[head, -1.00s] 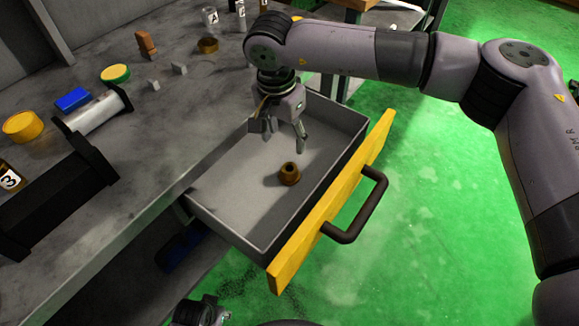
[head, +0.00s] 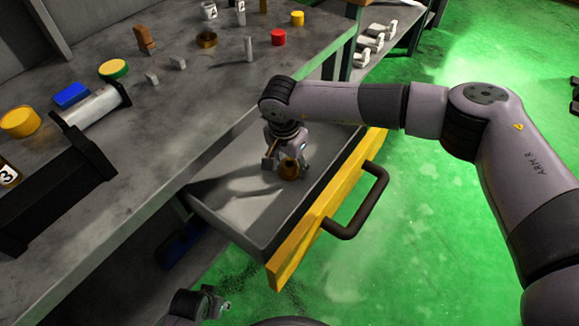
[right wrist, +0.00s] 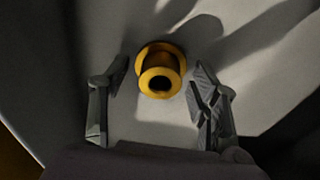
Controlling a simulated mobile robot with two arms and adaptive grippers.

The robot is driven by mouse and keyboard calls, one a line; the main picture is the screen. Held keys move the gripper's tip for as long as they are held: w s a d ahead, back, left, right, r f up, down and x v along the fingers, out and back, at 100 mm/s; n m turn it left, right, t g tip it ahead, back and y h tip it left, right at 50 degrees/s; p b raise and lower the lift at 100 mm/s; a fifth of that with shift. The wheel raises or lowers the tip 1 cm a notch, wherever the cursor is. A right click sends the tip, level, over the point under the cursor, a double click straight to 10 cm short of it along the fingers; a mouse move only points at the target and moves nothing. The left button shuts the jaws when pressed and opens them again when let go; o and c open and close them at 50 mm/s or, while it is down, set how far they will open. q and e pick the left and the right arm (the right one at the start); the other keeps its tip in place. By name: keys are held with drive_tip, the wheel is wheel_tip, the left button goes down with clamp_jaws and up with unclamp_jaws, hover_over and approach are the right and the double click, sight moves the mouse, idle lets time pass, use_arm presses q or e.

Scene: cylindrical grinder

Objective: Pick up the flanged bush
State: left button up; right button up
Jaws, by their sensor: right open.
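The flanged bush (head: 289,169) is a small brass-coloured ring with a collar and a dark bore. It sits on the floor of the open drawer (head: 235,212). In the right wrist view the bush (right wrist: 160,72) lies between and slightly beyond the two fingertips. My right gripper (head: 284,163) is open, low in the drawer at the bush, with a finger on either side. In the right wrist view the right gripper (right wrist: 162,92) shows clear gaps between its fingers and the bush. My left gripper (head: 214,303) is at the bottom edge, small and partly cut off.
The drawer has a yellow front (head: 325,215) with a dark handle (head: 362,210). The grey workbench (head: 150,150) beside it carries a brass ring (head: 206,40), a red cylinder (head: 278,37), a blue block (head: 71,95) and yellow-topped parts. Green floor lies to the right.

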clamp_jaws()
idle(0.8)
